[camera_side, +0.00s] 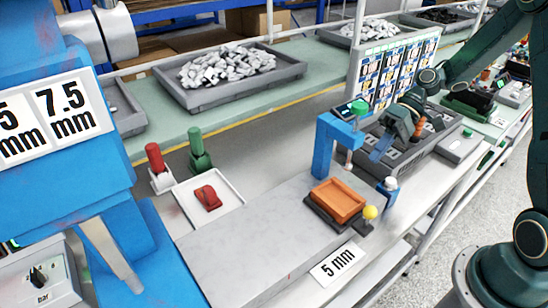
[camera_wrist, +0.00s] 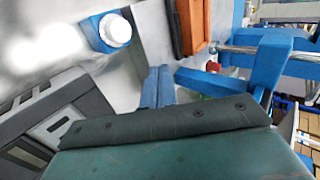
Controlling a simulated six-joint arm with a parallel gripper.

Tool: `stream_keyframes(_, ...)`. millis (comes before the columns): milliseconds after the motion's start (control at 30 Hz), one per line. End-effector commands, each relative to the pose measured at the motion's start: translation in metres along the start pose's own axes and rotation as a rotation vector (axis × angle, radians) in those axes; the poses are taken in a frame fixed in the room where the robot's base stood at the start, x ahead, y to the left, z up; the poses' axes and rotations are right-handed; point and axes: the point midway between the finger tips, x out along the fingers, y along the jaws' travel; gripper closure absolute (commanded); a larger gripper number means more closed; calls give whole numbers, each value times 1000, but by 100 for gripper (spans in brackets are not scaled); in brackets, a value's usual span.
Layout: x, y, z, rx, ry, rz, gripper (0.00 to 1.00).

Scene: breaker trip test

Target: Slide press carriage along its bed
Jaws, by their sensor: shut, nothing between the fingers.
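The press carriage (camera_side: 318,211) is a dark sled carrying an orange block (camera_side: 338,199), with a yellow ball knob (camera_side: 370,212) at its right front corner. It sits on the grey bed (camera_side: 235,245), near the bed's right end. The orange block also shows at the top of the wrist view (camera_wrist: 190,25). My gripper (camera_side: 376,155) is behind and to the right of the carriage, apart from it. Its blue fingers are together and empty, as the wrist view (camera_wrist: 158,82) shows. The yellow knob is not clear in the wrist view.
A blue arch (camera_side: 322,145) stands behind the carriage, close to my gripper. A blue post with a white button (camera_side: 391,184) stands right of the carriage; it is at upper left in the wrist view (camera_wrist: 115,30). A "5 mm" sign (camera_side: 338,263) lies in front. The bed's left stretch is clear.

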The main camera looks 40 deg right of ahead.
Motion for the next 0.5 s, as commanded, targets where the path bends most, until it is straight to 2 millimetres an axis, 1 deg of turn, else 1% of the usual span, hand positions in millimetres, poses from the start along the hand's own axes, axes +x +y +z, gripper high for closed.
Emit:
stream_keyframes(33, -10, 0, -1, 0, 5, 1, 100)
stream_keyframes(200, -32, 0, -1, 0, 4, 0, 100)
stream_keyframes(333, -42, 0, -1, 1, 2, 0, 100)
stream_keyframes(500, -46, 0, 0, 0, 0, -1, 100)
